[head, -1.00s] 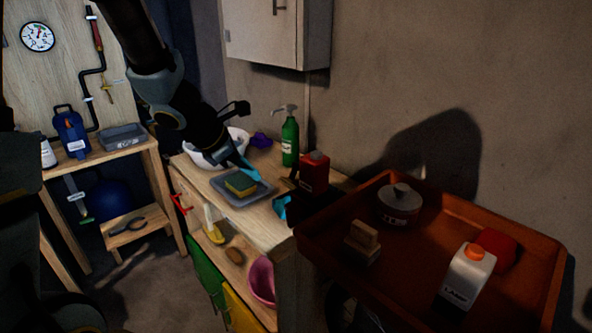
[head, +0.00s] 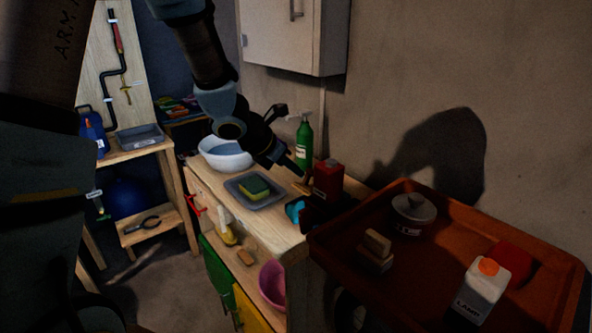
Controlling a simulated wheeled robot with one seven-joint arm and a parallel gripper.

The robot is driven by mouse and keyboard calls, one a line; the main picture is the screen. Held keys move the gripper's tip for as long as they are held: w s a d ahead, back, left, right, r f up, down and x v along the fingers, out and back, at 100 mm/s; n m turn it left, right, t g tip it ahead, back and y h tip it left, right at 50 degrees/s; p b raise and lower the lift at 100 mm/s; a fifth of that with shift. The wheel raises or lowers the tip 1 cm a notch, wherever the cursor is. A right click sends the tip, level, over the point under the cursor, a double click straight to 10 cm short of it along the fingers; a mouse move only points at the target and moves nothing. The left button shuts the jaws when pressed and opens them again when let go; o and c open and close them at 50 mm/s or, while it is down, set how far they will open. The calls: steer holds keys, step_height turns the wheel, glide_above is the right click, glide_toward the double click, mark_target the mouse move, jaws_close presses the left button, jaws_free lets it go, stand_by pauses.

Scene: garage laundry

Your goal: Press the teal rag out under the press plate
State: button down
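The teal rag (head: 295,209) shows as a small crumpled patch near the right end of the wooden bench. It lies against a dark object (head: 316,212), which may be the press; shadow hides its shape, and I cannot make out a separate press plate. My gripper (head: 294,174) points down and right above the bench, behind the rag and left of the red bottle. Its fingertips are dark and small, so I cannot tell whether they are open or touch the wooden piece (head: 303,187) beside them.
A grey tray (head: 272,203) holds a yellow-green sponge (head: 254,189). An orange-brown tray (head: 410,278) with a white jug (head: 481,291) fills the right foreground.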

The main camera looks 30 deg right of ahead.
mark_target(309, 191)
steer(key=x, duration=0.7)
steer(key=shift+d+f+p, duration=0.1)
steer(key=shift+f+p, duration=0.05)
steer(key=shift+p, duration=0.2)
